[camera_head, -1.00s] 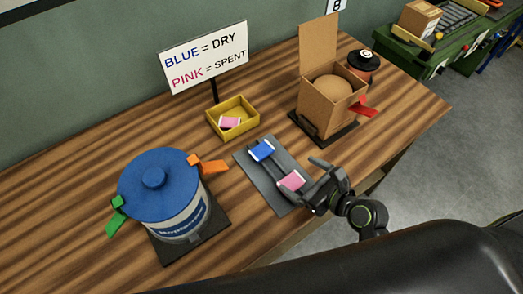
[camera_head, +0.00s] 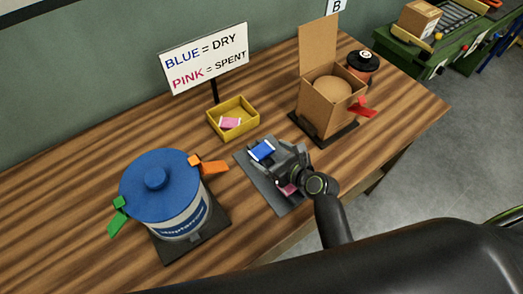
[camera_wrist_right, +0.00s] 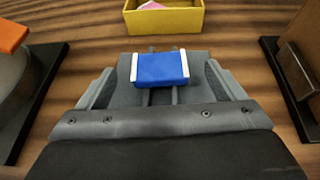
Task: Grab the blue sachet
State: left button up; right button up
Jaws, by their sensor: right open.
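The blue sachet (camera_head: 262,150), with white ends, lies on the far part of a dark grey tray (camera_head: 247,171). It also shows in the right wrist view (camera_wrist_right: 160,69), centred ahead of my right gripper. My right gripper (camera_head: 276,151) is open over the tray, with its fingers to either side of the sachet's near side; I cannot tell whether they touch it. A pink sachet (camera_head: 288,189) on the near part of the tray is mostly hidden under my right gripper. My left gripper is not in view.
A yellow bin (camera_head: 233,133) holding a pink sachet stands just behind the tray. A blue-lidded pot (camera_head: 156,200) with clips stands left, and an open cardboard box (camera_head: 322,108) stands right. A sign (camera_head: 204,58) reads BLUE = DRY, PINK = SPENT.

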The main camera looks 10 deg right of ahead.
aim_at(259, 148)
jog(key=shift+x, duration=2.7)
jog(key=shift+s, duration=0.1)
jog(key=shift+c, duration=0.3)
jog(key=c, duration=1)
jog(key=shift+r, duration=0.1)
